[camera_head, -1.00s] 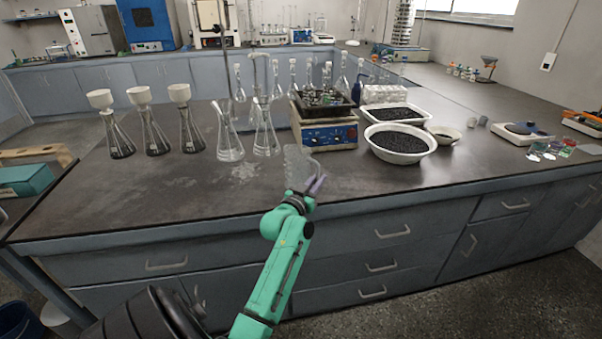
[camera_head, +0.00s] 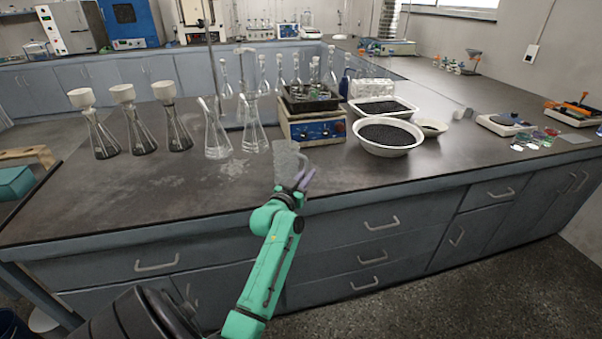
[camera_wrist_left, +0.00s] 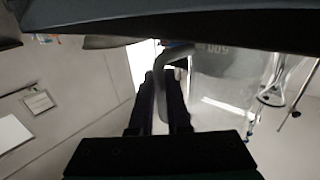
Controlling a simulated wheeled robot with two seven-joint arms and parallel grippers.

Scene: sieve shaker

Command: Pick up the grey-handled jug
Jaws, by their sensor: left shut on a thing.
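The grey-handled jug (camera_head: 286,160) is a clear, see-through vessel near the front edge of the bench, in front of the hot plate. My left gripper (camera_head: 303,179) is at its right side, at the handle. In the left wrist view the curved grey handle (camera_wrist_left: 163,85) lies between the two dark fingers of my left gripper (camera_wrist_left: 164,82), which is shut on it. The clear jug body (camera_wrist_left: 222,72) with markings shows to the right of the fingers there. I cannot tell whether the jug's base touches the bench. My right gripper is not in view.
A hot plate (camera_head: 313,128) with a black tray on top stands just behind the jug. Clear flasks (camera_head: 217,140) stand to its left, with several funnel-topped flasks farther left. A white bowl of dark grains (camera_head: 388,150) is to the right. The front left bench top is clear.

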